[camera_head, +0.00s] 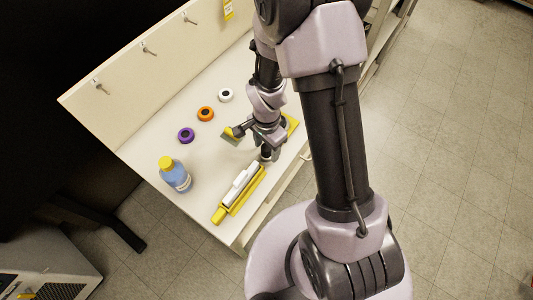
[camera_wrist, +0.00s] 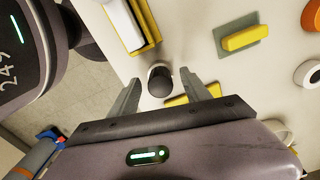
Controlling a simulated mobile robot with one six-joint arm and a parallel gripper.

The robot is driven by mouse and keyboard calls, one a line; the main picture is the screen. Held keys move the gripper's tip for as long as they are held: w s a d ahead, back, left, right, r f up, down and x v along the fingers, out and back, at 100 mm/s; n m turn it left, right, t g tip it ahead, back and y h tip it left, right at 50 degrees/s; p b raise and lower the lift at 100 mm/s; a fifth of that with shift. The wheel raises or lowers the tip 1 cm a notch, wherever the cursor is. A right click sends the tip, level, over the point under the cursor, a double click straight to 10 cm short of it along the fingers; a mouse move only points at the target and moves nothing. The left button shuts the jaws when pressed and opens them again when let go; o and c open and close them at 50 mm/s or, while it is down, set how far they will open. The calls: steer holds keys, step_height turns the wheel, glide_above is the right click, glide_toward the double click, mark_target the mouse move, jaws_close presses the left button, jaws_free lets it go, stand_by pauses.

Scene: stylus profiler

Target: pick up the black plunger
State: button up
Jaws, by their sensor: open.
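The black plunger (camera_wrist: 160,84) stands in the wrist view between the two fingers of my gripper (camera_wrist: 168,90), seen from above, with a pale part showing at its far side. The fingers are open, one on each side, with a gap to the plunger on both sides. The plunger is mostly hidden there by the gripper.
A yellow holder with white blocks (camera_head: 238,188) lies near the bench's front edge. A yellow block on a grey-green pad (camera_wrist: 245,38) is close by. Purple (camera_head: 186,135), orange (camera_head: 205,114) and white (camera_head: 226,95) rings and a blue bottle (camera_head: 175,178) stand farther left.

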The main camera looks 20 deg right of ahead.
steer(key=shift+f, duration=0.55)
steer(key=shift+r, duration=0.15)
steer(key=shift+c, duration=0.7)
jaws_close()
steer(key=shift+r, duration=0.15)
steer(key=shift+w+r+p, duration=0.1)
steer(key=shift+r+p, duration=0.25)
steer(key=r, duration=0.1)
steer(key=r+p, duration=0.1)
steer(key=s+r, duration=0.1)
steer(key=shift+d, duration=0.3)
steer(key=s+d+r+p, duration=0.1)
steer(key=s+d+p, duration=0.8)
steer(key=s, duration=0.2)
steer(key=shift+s+d, duration=0.15)
steer(key=shift+s, duration=0.2)
